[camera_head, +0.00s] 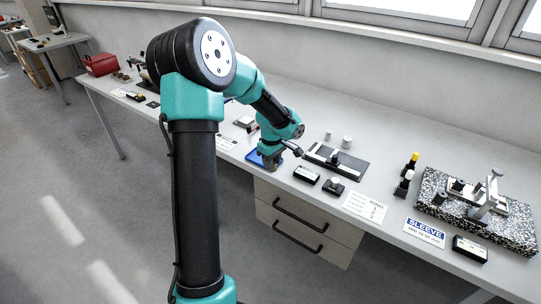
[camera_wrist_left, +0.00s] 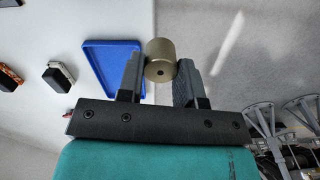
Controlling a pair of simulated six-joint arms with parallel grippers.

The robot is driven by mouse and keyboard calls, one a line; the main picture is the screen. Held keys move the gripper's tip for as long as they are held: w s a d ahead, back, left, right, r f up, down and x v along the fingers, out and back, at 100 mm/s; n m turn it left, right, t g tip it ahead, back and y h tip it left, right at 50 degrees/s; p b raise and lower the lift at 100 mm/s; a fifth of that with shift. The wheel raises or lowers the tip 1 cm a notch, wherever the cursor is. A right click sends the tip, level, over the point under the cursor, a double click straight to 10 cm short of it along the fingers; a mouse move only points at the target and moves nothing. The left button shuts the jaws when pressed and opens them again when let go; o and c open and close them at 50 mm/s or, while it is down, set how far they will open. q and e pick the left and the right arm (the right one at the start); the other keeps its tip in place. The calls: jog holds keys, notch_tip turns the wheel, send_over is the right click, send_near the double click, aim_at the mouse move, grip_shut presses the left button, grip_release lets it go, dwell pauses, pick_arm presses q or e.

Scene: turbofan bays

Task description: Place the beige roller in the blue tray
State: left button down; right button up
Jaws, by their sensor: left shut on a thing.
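The beige roller (camera_wrist_left: 160,58) is a short cylinder with a small dark hole in its end. It sits between the two fingertips of my left gripper (camera_wrist_left: 158,72), which is shut on it. The blue tray (camera_wrist_left: 112,62) lies just left of the roller in the left wrist view, and the left finger and roller overlap its right edge. In the head view my left gripper (camera_head: 270,160) is at the tray (camera_head: 254,158), near the front edge of the bench. The gripper and arm hide part of the tray there, and the roller is not clearly seen. My right gripper is not in view.
A black plate fixture (camera_head: 336,160), small black blocks and a white card (camera_head: 365,207) lie right of the tray. Two small cylinders (camera_head: 347,142) stand behind. A speckled slab (camera_head: 510,228) with a metal stand is farther right. A red box (camera_head: 101,64) is far left.

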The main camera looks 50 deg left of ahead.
pick_arm(q)
jog(key=w+a, duration=0.1)
jog(key=a, duration=0.1)
jog(key=w+a, duration=0.4)
jog(key=shift+w+f, duration=0.2)
jog(key=shift+f, duration=0.15)
jog(key=shift+a, duration=0.1)
jog(key=shift+w+a, duration=0.15)
jog(key=shift+f, duration=1.8)
jog(key=shift+f, duration=0.1)
jog(key=c, duration=0.8)
grip_release()
notch_tip(320, 180, up, 12)
jog(key=shift+r, duration=0.1)
